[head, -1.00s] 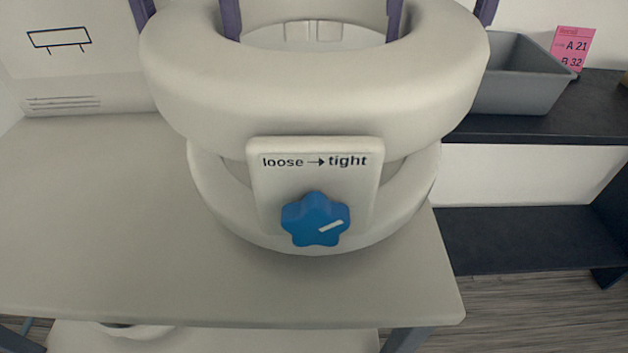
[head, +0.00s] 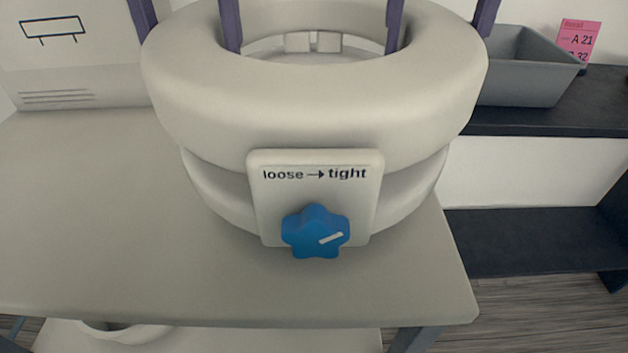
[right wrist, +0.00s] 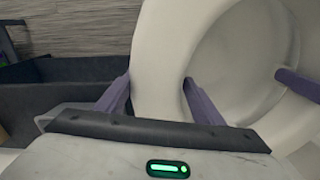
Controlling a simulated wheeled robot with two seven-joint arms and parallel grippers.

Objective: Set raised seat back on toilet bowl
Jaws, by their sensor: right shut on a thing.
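The raised seat (head: 310,105) is a thick cream ring with a front plate reading "loose → tight" and a blue star knob (head: 316,232). It is over the toilet bowl (head: 215,190), whose rounded front shows below it. Whether they touch is hidden behind the ring and plate. My left gripper (head: 186,18) has its purple fingers on both sides of the ring's left wall. My right gripper (head: 440,18) is shut on the ring's right wall; the right wrist view shows its fingers (right wrist: 155,98) either side of the wall.
The bowl stands on a pale table (head: 90,220) with clear room at left. A grey bin (head: 527,70) and a pink card (head: 579,42) are on a dark shelf (head: 590,110) at right. Another pale round item (head: 125,332) is partly seen below the table.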

